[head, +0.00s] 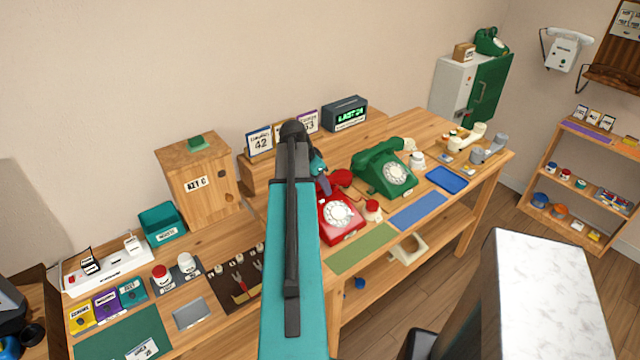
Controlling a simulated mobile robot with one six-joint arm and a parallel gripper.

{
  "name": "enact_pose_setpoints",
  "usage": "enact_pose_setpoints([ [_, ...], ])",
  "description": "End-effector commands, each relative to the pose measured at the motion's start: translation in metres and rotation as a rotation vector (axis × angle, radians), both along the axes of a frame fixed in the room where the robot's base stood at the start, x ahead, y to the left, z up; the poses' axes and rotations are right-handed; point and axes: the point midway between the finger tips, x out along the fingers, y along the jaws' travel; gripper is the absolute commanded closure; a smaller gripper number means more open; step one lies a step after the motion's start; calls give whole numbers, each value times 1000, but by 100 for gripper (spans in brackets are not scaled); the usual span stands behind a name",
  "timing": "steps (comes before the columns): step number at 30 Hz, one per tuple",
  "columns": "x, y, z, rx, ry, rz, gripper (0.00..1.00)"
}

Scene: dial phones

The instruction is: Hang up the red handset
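The red dial phone (338,215) stands on the wooden bench with its white dial facing me. A red rounded part (342,177), apparently the red handset, shows above the back of the phone. Its left part is hidden behind my arm and gripper. My gripper (324,185) is at the upper left of the red phone, close beside the red part. My teal arm covers much of the view there. I cannot tell whether the fingers are open or shut, or whether they touch the handset.
A green dial phone (382,168) stands right behind the red one. A small red-and-white item (372,209) is close to the red phone's right. A green mat (362,248) and a blue mat (417,211) lie in front. A wooden box (198,180) stands left.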

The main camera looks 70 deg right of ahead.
Motion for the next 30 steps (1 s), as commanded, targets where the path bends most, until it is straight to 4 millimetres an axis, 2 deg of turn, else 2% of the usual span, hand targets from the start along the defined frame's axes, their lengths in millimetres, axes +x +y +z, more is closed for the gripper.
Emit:
enact_pose_setpoints([
  [16,2,2,6,-1,-1,0,53],
  [30,11,17,48,-1,0,0,53],
])
